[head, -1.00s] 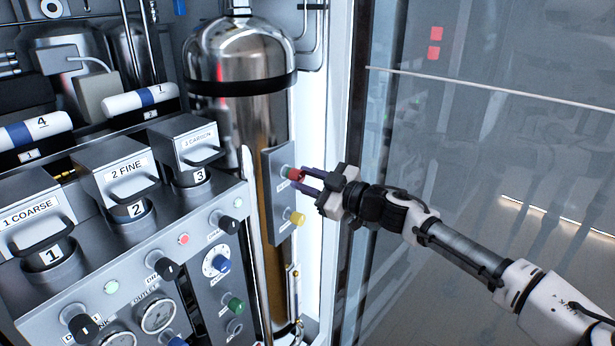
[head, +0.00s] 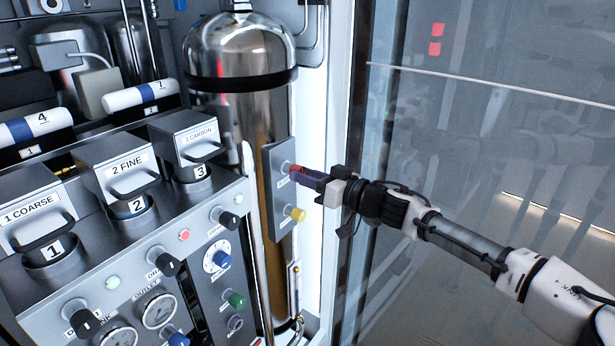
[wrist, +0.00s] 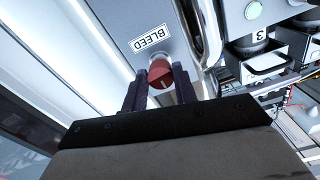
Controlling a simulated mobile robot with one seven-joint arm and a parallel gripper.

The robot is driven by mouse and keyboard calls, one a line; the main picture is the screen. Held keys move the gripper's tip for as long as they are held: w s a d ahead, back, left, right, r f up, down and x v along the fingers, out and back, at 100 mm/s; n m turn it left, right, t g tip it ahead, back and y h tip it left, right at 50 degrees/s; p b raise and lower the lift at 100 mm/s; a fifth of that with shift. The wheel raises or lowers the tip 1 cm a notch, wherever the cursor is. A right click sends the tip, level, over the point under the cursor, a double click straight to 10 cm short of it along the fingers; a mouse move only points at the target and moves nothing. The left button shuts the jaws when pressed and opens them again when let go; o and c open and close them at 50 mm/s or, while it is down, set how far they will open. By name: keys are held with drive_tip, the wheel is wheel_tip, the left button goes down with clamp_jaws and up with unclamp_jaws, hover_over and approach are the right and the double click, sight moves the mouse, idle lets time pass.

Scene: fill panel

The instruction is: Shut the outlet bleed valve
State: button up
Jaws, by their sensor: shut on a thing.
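The bleed valve is a red knob (head: 296,170) on the upper part of a grey side plate (head: 272,215) beside the tall metal cylinder. In the wrist view the red knob (wrist: 161,75) sits below a label reading BLEED (wrist: 148,40). A pale line shows on its face. My gripper (head: 312,180) is shut on the red knob, with one dark finger on each side of it in the wrist view (wrist: 160,90). The fingers hide part of the knob in the head view.
A yellow knob (head: 296,214) is just below on the same plate. The metal cylinder (head: 235,110) stands to the left. Canister housings (head: 120,165) and a sloped control panel (head: 195,270) fill the left. A glass wall (head: 480,150) is at right.

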idle(0.5)
drive_tip(key=o, duration=1)
drive_tip(key=b+v, duration=0.4)
drive_tip(key=v, duration=0.9)
drive_tip(key=shift+s+d, duration=0.3)
